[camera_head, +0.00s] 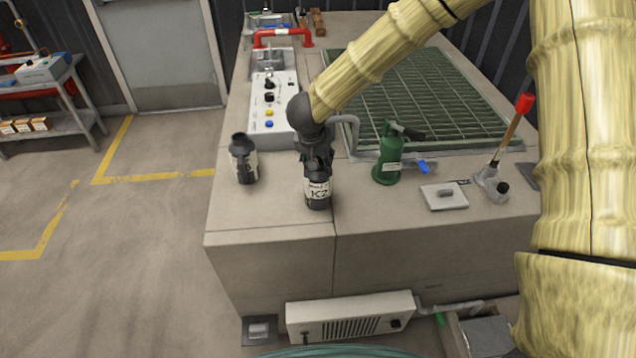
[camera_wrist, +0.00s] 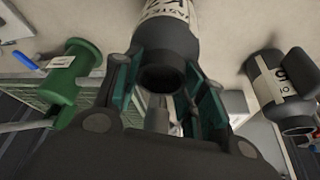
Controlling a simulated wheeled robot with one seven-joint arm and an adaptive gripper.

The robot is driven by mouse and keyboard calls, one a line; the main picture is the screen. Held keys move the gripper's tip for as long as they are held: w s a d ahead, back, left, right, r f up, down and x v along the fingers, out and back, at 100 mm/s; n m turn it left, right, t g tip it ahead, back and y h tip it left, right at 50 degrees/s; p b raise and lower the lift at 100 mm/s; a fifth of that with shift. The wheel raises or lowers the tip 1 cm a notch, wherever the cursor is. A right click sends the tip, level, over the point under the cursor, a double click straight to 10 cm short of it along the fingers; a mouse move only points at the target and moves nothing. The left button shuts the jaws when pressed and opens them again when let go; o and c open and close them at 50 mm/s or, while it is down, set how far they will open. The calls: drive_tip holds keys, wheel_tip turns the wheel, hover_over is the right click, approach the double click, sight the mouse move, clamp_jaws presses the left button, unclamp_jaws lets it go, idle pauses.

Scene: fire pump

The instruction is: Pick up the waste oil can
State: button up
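The waste oil can (camera_head: 318,190) is dark with a white label reading K2, and it stands upright on the near part of the beige housing top. My gripper (camera_head: 316,165) points down over it from above and hides its upper part. In the wrist view the can (camera_wrist: 170,35) shows its open round mouth between my gripper's two fingers (camera_wrist: 163,75), its label partly in sight behind. The fingers are apart, one on either side of the neck; I cannot make out firm contact.
A similar dark can (camera_head: 243,160) stands close to the left. A green oil can (camera_head: 387,160) stands to the right, near a grey block (camera_head: 444,196) and a red-handled lever (camera_head: 508,140). A control panel (camera_head: 272,105) and a green grating (camera_head: 430,95) lie behind.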

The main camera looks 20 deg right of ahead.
clamp_jaws()
drive_tip(key=shift+r+p, duration=0.2)
drive_tip(key=shift+p, duration=0.1)
